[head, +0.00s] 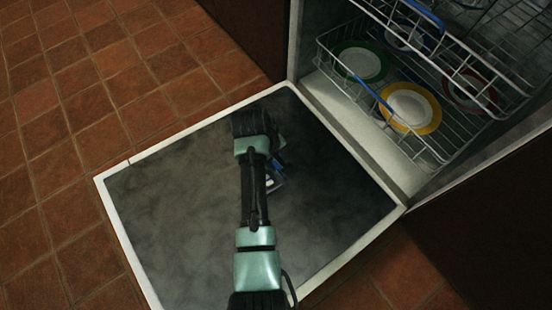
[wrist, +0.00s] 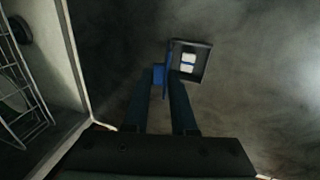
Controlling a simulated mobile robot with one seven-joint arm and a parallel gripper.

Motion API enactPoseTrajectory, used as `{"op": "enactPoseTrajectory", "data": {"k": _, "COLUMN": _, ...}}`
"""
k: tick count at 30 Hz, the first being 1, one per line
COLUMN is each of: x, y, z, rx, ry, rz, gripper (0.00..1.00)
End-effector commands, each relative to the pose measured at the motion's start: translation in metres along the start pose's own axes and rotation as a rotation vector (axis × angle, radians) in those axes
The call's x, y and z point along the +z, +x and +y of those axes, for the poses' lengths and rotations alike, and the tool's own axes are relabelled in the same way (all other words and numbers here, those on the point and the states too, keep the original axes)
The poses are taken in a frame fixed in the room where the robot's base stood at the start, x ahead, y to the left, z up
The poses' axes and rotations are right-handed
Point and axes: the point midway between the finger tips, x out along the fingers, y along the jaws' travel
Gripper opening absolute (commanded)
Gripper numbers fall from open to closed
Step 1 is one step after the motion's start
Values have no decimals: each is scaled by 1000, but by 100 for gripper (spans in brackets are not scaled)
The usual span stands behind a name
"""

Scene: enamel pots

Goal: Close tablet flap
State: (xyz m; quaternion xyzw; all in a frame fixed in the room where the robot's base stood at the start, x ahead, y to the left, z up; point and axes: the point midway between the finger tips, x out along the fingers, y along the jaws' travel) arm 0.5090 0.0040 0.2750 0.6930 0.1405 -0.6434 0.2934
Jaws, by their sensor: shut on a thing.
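My arm hides the fingertips there.
The dishwasher door (head: 165,215) lies folded down over the brown tiled floor (head: 70,120). The lower rack (head: 440,140), with several coloured-rim plates, is inside the tub at upper right. The rest of the door's face is clear.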

Motion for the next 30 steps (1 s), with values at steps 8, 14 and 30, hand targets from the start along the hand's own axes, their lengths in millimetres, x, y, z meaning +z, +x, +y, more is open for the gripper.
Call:
{"op": "enactPoseTrajectory", "data": {"k": 8, "x": 0, "y": -3, "z": -7, "rx": 77, "ry": -6, "rz": -1, "gripper": 0}}
{"op": "enactPoseTrajectory", "data": {"k": 14, "x": 0, "y": -3, "z": -21, "rx": 223, "ry": -10, "rz": 0, "gripper": 0}}
{"op": "enactPoseTrajectory", "data": {"k": 30, "x": -1, "y": 20, "z": -62, "rx": 721, "ry": -5, "rz": 4, "gripper": 0}}
